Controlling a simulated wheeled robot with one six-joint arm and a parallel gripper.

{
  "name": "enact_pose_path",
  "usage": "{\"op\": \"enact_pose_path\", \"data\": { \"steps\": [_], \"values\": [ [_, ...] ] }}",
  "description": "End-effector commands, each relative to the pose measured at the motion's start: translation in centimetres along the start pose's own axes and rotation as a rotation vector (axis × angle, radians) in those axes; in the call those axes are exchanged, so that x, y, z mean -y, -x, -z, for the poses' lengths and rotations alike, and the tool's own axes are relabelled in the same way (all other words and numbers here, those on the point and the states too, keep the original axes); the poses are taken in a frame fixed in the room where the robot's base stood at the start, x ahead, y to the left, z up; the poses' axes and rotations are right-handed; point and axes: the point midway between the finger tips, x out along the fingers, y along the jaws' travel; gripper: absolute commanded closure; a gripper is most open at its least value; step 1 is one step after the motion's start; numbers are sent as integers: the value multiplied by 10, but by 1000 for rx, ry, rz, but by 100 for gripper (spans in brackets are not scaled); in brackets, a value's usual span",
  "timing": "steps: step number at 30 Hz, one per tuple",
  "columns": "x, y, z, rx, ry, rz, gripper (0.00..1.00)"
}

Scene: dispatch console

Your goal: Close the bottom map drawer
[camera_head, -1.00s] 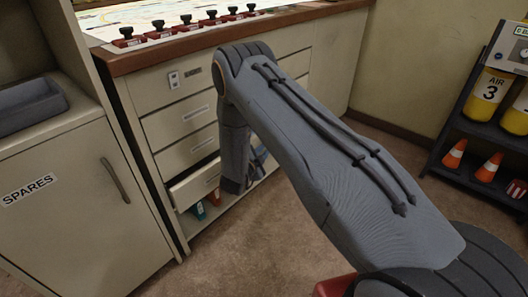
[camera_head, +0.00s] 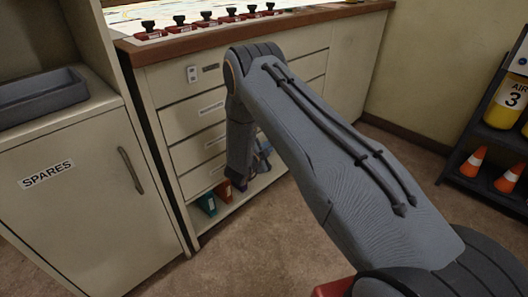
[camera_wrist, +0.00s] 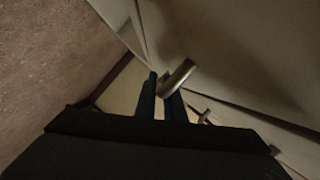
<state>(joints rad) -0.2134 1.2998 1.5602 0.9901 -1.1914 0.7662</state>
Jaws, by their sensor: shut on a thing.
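The bottom map drawer (camera_head: 203,178) is the lowest pale front in the drawer stack, above an open shelf, in the head view. Its front looks about flush with the drawers above; any small gap is too fine to tell. My gripper (camera_wrist: 162,88) is shut on the drawer's metal handle (camera_wrist: 178,76), which shows between and across the dark fingers in the wrist view.
A spares cabinet (camera_head: 78,205) stands at the left with a grey tray (camera_head: 38,97) on top. Green and orange binders (camera_head: 207,203) sit on the shelf under the drawers. Orange cones (camera_head: 474,163) stand on a rack at the right. The carpet in front is clear.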

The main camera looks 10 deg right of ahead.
Motion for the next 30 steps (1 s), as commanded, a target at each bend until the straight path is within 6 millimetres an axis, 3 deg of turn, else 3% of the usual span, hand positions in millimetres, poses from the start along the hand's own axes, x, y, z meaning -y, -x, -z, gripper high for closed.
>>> {"op": "enact_pose_path", "data": {
  "steps": [7, 8, 9, 17, 30],
  "values": [
    [4, -2, -4, 10, -4, 4, 100],
    [4, -2, -4, 10, -4, 4, 87],
    [5, -2, -4, 10, -4, 4, 83],
    [5, 3, -3, 10, -3, 5, 83],
    [3, 66, -1, 8, -3, 1, 83]
  ]
}}
